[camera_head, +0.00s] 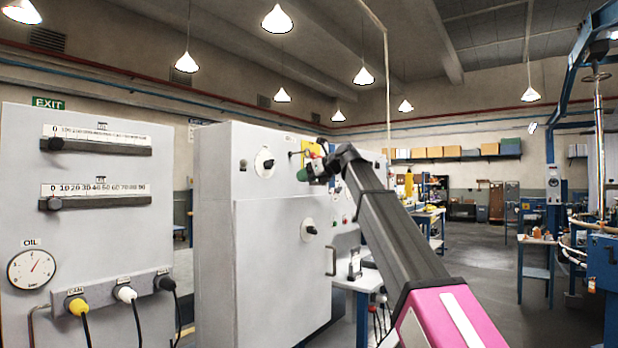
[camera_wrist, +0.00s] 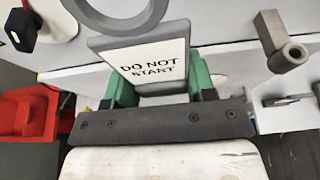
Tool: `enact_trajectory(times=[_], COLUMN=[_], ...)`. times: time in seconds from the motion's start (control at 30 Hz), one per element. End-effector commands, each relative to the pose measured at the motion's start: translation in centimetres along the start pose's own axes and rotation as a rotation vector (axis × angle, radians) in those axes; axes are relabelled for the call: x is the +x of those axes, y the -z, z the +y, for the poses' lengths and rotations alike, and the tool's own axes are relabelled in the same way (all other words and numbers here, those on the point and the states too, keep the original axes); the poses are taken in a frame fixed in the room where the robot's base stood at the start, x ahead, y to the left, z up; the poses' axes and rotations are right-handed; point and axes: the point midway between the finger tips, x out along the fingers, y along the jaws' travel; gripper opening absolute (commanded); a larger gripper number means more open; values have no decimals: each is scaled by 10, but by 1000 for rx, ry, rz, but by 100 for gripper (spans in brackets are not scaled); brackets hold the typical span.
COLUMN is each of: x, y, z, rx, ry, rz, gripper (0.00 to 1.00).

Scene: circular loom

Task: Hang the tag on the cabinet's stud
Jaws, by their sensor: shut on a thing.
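The tag (camera_wrist: 152,62) is a grey-framed white plate reading "DO NOT START", with a grey ring (camera_wrist: 115,10) at its top that is cut off by the picture edge. My gripper (camera_wrist: 160,88) is shut on the tag's lower part, between green fingers. In the head view my gripper (camera_head: 306,173) is at the upper right face of the white cabinet (camera_head: 265,255), and the tag is hard to make out. A grey peg-like part (camera_wrist: 287,52) juts out right of the tag; I cannot tell whether it is the stud. No ring is seen around it.
The cabinet carries round dials (camera_head: 264,161) and a handle (camera_head: 331,260). A gauge panel (camera_head: 95,225) stands left. The floor (camera_head: 480,280) at right is open.

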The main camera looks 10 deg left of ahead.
Motion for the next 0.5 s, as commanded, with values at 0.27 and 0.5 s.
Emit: enact_trajectory(times=[0.27,0.5], x=[6,7], y=[-3,-3], z=[0,0], rx=[0,0], ry=[0,0], rz=[0,0], gripper=[22,22])
